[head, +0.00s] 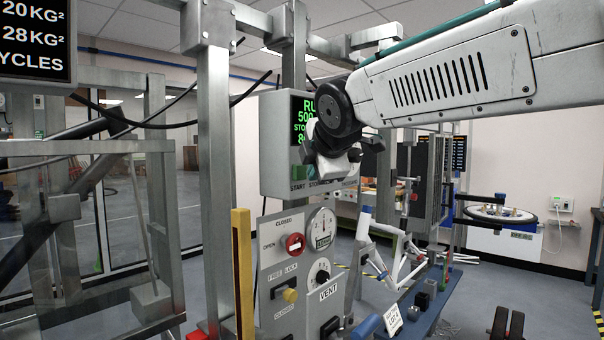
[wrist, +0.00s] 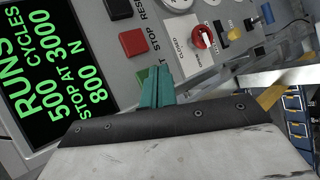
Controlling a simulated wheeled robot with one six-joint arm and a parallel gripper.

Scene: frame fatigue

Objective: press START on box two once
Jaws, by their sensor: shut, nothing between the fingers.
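The grey control box (head: 273,150) hangs on the metal frame in the head view, its screen showing green text. The START label (head: 298,172) shows at its lower edge. My gripper (wrist: 157,74) shows teal fingers shut together with nothing between them in the wrist view. A green button (wrist: 142,76) is partly hidden behind the fingertips; I cannot tell whether they touch it. The red STOP button (wrist: 133,42) and black RESET button (wrist: 118,8) lie beyond it. In the head view, my wrist covers much of the box's right side. No box number is readable.
A lower panel (head: 275,265) carries a red knob (head: 293,244), a gauge and a VENT dial. A yellow post (head: 242,275) and steel uprights stand left of it. A blue bench (head: 432,310) with small parts is at right.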

